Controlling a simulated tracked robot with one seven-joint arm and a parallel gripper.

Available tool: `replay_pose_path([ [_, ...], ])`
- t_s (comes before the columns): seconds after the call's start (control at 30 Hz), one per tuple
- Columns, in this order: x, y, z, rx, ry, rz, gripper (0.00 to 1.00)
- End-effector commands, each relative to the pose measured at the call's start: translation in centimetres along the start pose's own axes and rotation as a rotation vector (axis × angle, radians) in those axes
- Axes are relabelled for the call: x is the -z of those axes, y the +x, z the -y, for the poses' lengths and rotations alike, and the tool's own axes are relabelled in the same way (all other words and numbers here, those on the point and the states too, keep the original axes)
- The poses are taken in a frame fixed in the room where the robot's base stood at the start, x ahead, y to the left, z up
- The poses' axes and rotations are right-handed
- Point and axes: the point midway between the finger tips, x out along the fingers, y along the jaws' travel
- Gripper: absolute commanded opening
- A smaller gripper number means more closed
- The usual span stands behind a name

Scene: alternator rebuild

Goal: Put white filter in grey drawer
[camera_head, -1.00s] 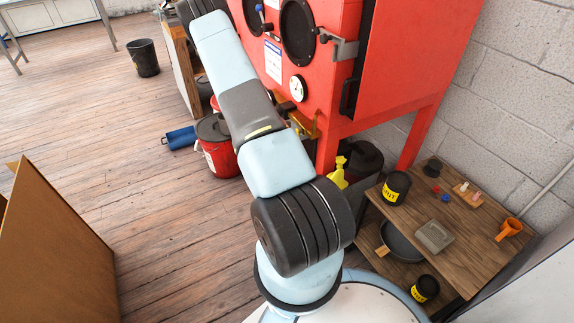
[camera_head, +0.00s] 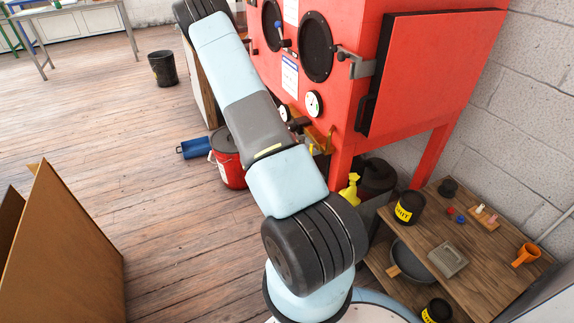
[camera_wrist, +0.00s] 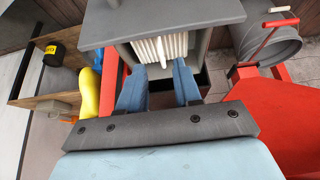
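In the wrist view the white filter (camera_wrist: 152,48) shows as a row of pale pleats inside the open grey drawer (camera_wrist: 203,50). A broad grey panel (camera_wrist: 160,17) lies across the top of that view. My gripper (camera_wrist: 160,72) has two blue fingers set apart. Their tips are at the near side of the filter, and a thin pale strip shows by the right finger. I cannot tell whether either finger touches the filter. In the head view my arm hides the gripper, and neither filter nor drawer shows.
A red cabinet (camera_head: 375,35) on legs stands beyond my arm. A wooden shelf table (camera_head: 475,225) is at right. A brown board (camera_head: 70,250) stands at left.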

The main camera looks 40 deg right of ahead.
Motion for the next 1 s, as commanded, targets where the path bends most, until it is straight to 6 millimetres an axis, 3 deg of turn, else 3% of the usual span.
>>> replay_pose_path([
  [0.3,0.1,-4.2,0.0,0.0,0.004,0.003,0.33],
  [0.6,0.1,-6.2,0.0,0.001,0.0,0.002,0.33],
  [0.73,-0.1,-7.7,0.9,0.04,-0.014,0.021,0.33],
  [0.87,-0.5,-11.4,3.2,0.146,-0.063,0.075,0.33],
  [1.0,-1.2,-17.2,5.6,0.294,-0.145,0.152,0.33],
])
